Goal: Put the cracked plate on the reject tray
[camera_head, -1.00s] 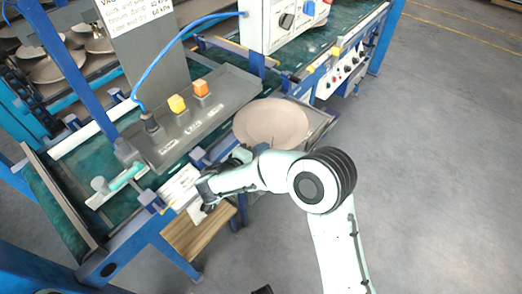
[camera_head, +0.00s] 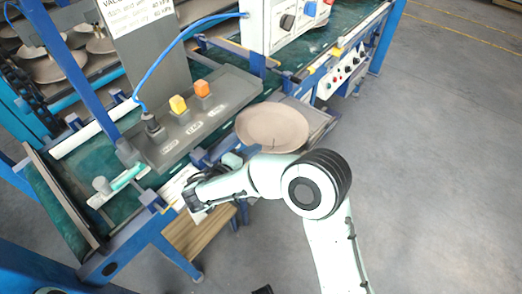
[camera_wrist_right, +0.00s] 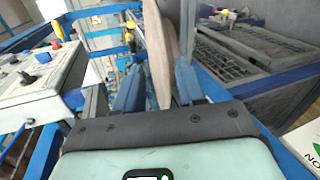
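A beige round plate (camera_head: 272,124) lies over a grey tray (camera_head: 320,119) at the front edge of the line in the head view. A short dark line shows near its front rim. My right gripper (camera_head: 232,160) is beside the plate's lower left rim, partly hidden by my forearm. In the right wrist view the plate (camera_wrist_right: 158,45) shows edge-on between the blue fingers of my right gripper (camera_wrist_right: 159,85). The fingers stand apart, with a gap visible beside the rim. My left gripper is not in view.
A grey button panel (camera_head: 205,115) with a yellow and an orange button stands behind my forearm. A wooden box (camera_head: 200,232) sits below the line. More plates (camera_head: 55,65) are in the rack at the far left. The grey floor at right is clear.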

